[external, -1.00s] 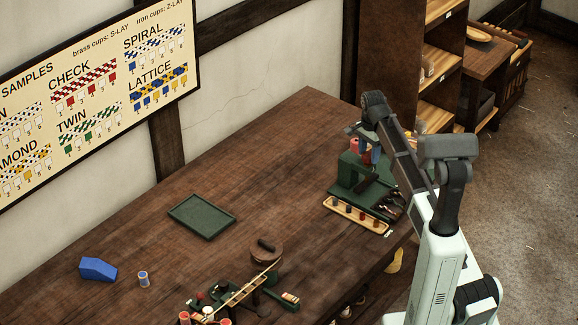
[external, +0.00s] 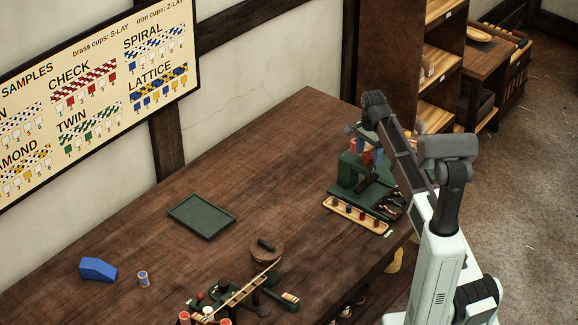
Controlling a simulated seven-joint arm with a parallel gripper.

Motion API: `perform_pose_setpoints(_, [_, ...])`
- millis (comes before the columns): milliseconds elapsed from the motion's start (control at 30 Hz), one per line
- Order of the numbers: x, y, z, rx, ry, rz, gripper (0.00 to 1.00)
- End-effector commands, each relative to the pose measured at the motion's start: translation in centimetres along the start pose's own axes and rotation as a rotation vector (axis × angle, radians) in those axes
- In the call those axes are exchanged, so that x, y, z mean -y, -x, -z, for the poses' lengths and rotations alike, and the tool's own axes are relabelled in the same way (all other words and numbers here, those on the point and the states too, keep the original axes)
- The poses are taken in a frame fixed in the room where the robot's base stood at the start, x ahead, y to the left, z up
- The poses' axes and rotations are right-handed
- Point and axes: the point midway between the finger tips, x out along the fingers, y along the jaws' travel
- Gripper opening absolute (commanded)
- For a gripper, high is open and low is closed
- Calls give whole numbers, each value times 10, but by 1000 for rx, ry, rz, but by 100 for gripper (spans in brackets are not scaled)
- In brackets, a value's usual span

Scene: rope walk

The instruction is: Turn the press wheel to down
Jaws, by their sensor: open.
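The green press (external: 347,171) stands at the right end of the wooden bench, partly covered by my arm. A red part (external: 355,144) shows at its top; I cannot tell for sure whether it is the press wheel or how it is turned. My gripper (external: 366,153) is over the top of the press, close to the red part, and points down. It is open, small in the picture and mostly hidden by my arm. I cannot tell whether it touches the press.
A wooden tray of small pegs (external: 357,216) lies in front of the press. A green tray (external: 202,216), a blue block (external: 98,269), a spool (external: 143,279) and a round wooden piece (external: 266,251) are farther left. The bench's middle is mostly clear.

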Motion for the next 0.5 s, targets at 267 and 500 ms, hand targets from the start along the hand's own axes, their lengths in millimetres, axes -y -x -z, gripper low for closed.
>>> perform_pose_setpoints(267, [1,19,0,-1,0,2,78])
perform_pose_setpoints(500, [2,63,1,-1,0,2,78])
